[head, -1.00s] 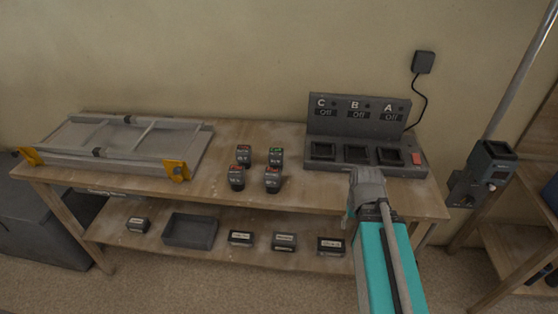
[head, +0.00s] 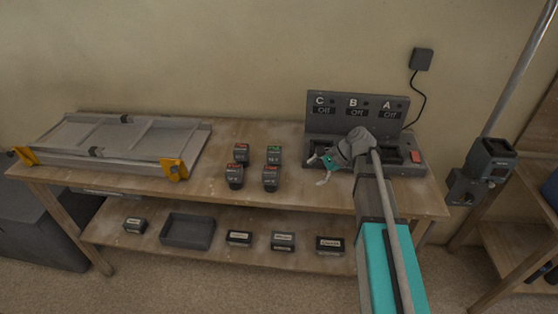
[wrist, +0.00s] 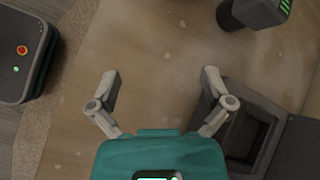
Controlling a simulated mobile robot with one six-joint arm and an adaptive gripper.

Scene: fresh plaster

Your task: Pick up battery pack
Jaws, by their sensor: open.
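Several dark battery packs stand in a cluster on the bench top in the head view. The back right battery pack (head: 274,155) has a green top. The back left battery pack (head: 241,152), front left battery pack (head: 234,177) and front right battery pack (head: 270,179) have red markings. My gripper (head: 316,170) is open and empty, right of the cluster and in front of the charger. In the wrist view my gripper (wrist: 161,85) has its fingers spread over bare wood. A battery pack (wrist: 254,12) with green bars shows at the top right there, cut off by the frame edge.
The charger (head: 330,126) with bays C, B and A, all reading Off, stands at the bench's right; my arm hides part of it. A grey frame with yellow clamps (head: 120,165) fills the left. The lower shelf holds a tray (head: 187,230) and several small labelled boxes.

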